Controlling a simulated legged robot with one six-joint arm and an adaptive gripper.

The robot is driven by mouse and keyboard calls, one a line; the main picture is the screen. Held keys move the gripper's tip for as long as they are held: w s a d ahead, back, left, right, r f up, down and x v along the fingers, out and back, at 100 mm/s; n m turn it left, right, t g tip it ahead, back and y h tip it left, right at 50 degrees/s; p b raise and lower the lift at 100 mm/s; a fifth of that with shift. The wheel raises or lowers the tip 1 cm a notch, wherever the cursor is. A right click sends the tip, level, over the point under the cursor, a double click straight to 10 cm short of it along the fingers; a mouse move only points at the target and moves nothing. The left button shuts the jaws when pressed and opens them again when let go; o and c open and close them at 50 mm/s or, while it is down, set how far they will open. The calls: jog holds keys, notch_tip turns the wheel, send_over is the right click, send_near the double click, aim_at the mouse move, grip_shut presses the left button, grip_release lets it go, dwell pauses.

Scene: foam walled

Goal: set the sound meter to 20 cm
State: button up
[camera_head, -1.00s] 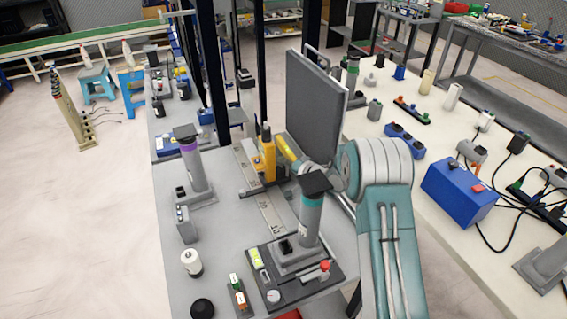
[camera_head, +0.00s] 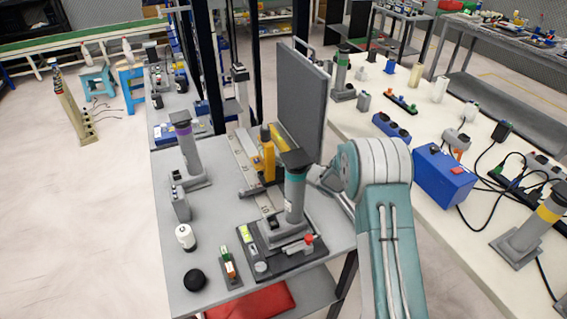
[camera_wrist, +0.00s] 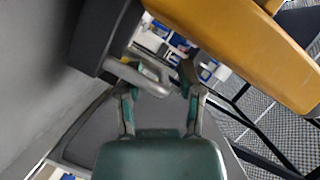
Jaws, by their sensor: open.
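The sound meter (camera_head: 267,155) is a yellow upright device on a pale ruler-marked rail (camera_head: 246,152) on the grey table. Its scale figures are too small to read. In the wrist view a large yellow body, apparently the sound meter (camera_wrist: 240,45), crosses the upper right. My gripper (camera_wrist: 160,82) is open, with its two fingers apart below and left of the yellow body. A grey bar (camera_wrist: 147,80) on a dark block shows at the fingertips; I cannot tell whether they touch it.
A teal-banded cylinder (camera_head: 295,190) on a dark base stands in front, near my arm. A purple-banded cylinder (camera_head: 186,145) stands left. A blue box (camera_head: 443,177) and cables lie on the right table.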

jog(key=shift+d, duration=0.1)
notch_tip(320, 180, up, 10)
dwell(0.5)
jog(key=shift+f, duration=0.1)
